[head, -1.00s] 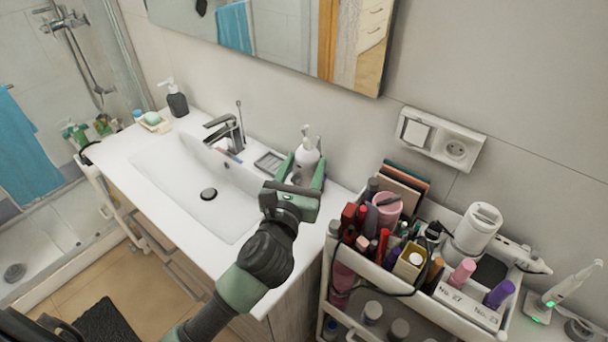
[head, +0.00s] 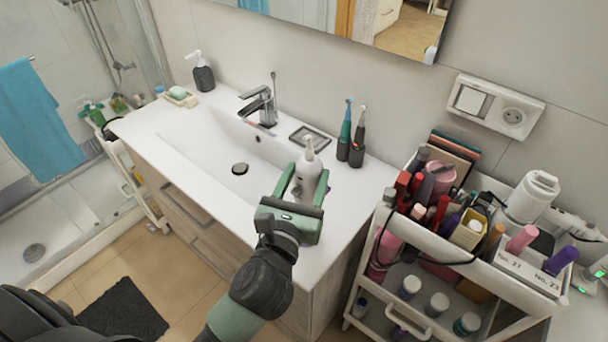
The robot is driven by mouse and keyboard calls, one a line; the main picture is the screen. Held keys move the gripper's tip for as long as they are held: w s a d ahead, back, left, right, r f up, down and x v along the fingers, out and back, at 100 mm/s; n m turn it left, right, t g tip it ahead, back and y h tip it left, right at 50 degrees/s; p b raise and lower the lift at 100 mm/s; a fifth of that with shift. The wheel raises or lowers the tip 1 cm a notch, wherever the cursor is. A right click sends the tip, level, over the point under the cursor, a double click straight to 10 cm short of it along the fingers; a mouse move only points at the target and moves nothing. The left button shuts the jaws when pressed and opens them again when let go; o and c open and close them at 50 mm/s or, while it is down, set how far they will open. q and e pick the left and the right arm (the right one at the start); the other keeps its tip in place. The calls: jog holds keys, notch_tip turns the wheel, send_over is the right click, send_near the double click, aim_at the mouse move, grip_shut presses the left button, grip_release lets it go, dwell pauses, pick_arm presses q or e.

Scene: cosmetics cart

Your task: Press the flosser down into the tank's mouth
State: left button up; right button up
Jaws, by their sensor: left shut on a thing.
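The white flosser (head: 308,183), with a rounded body and a thin pale nozzle on top, is in the head view above the right part of the washbasin counter. It looks upright. My left gripper (head: 306,172) is shut on it, with one green finger on each side of the body. The flosser's lower end is hidden behind the gripper's palm and wrist. I cannot make out the tank or its mouth, or whether the flosser touches anything below. My right gripper is not in view.
Two electric toothbrushes (head: 345,134) stand behind the flosser near the wall. A grey soap dish (head: 310,138) and the tap (head: 262,105) are to their left. The crowded cosmetics cart (head: 400,235) stands at right. The counter's front right is clear.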

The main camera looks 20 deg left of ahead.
aim_at(303, 200)
pick_arm(q)
jog(key=shift+r, duration=0.1)
jog(key=shift+s+a, duration=0.1)
jog(key=shift+a, duration=0.05)
jog(key=shift+a+f, duration=0.1)
jog(key=shift+f, duration=0.1)
notch_tip(303, 200, down, 4)
jog(key=b, duration=0.3)
jog(key=shift+f+b, duration=0.55)
jog(key=shift+f, duration=0.2)
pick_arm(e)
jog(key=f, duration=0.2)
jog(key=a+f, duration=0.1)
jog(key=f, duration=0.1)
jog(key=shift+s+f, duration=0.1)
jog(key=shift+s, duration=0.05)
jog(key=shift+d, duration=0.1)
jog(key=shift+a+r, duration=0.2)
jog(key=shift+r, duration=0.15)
